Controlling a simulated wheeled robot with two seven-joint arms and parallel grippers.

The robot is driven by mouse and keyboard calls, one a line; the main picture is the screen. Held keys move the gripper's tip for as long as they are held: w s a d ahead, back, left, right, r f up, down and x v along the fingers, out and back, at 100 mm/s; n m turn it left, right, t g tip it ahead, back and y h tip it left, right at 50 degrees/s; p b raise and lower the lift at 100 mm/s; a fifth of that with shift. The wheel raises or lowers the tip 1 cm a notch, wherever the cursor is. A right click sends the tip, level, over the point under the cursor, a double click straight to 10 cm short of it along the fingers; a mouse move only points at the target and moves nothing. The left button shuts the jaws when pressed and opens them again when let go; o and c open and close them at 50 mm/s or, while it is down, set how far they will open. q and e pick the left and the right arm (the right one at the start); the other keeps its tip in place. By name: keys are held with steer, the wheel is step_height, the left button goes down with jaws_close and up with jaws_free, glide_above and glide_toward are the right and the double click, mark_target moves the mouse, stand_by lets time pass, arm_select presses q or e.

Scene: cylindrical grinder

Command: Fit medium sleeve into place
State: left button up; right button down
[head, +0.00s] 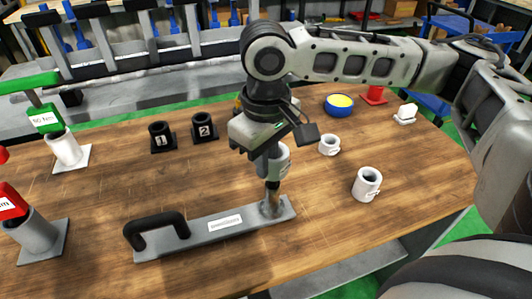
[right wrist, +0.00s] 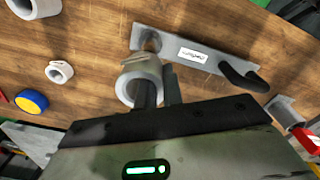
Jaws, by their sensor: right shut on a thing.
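My right gripper (head: 268,158) points down over the right end of the grey base plate (head: 200,235). It is shut on a pale grey sleeve (head: 281,160), which also shows in the right wrist view (right wrist: 153,73) with the fingers at its wall. The sleeve is above the short metal post (head: 272,204) at the plate's end. I cannot tell whether its lower rim touches the post's tip. The plate has a black handle (head: 157,222) and a white label. Two more sleeves stand apart on the table, a larger one (head: 367,185) and a smaller one (head: 329,145). My left gripper is not in view.
Black holders marked 1 (head: 161,137) and 2 (head: 204,127) stand behind the plate. Green-labelled (head: 65,148) and red-labelled (head: 36,233) gauge stands are at left. A blue-and-yellow round item (head: 339,105) lies at the back right. The wooden table (head: 110,190) is clear between them.

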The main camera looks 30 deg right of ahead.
stand_by(0.7)
steer(key=shift+p, duration=0.3)
steer(key=shift+p, duration=0.45)
stand_by(0.5)
steer(key=shift+f, duration=1.55)
stand_by(0.4)
steer(key=shift+r, duration=0.1)
steer(key=shift+r, duration=1.1)
steer(key=shift+f, duration=0.15)
stand_by(1.2)
steer(key=shift+f, duration=0.3)
